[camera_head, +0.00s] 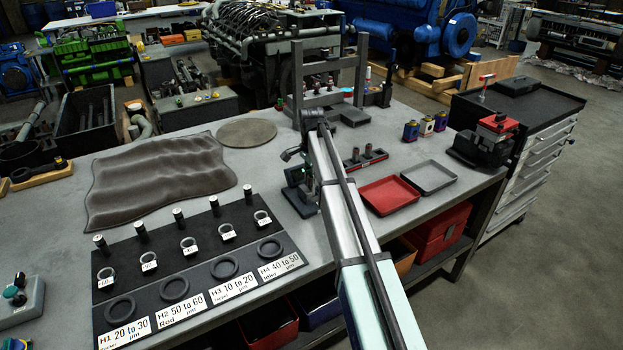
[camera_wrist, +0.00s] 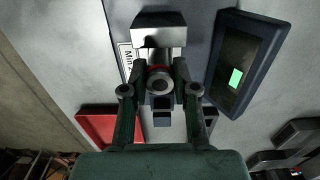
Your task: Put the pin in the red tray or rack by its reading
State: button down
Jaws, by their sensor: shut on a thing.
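My gripper (camera_wrist: 160,88) is shut on a pin (camera_wrist: 160,80), whose round end shows between the fingertips in the wrist view. It is at the gauge, close to a silver block (camera_wrist: 158,37); contact cannot be told. The gauge's dark display housing (camera_wrist: 217,88) has a lit green patch, its reading not legible. The red tray (camera_head: 389,195) lies right of my arm and shows in the wrist view (camera_wrist: 98,124). A small red rack (camera_head: 352,165) with dark cylinders stands behind it.
A grey tray (camera_head: 430,177) adjoins the red tray. A black board (camera_head: 165,257) at the front left carries several pins, tagged rings and round pads labelled H1 to H4 with micrometre ranges. A brown mat (camera_head: 160,177) lies behind it. A grey frame (camera_head: 330,95) stands behind my arm.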

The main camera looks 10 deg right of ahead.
jog(key=shift+r+p, duration=1.4)
jog(key=shift+r, duration=1.25)
jog(key=shift+w+f+b, duration=0.1)
jog(key=shift+f+b, duration=0.1)
jog(key=shift+b, duration=0.3)
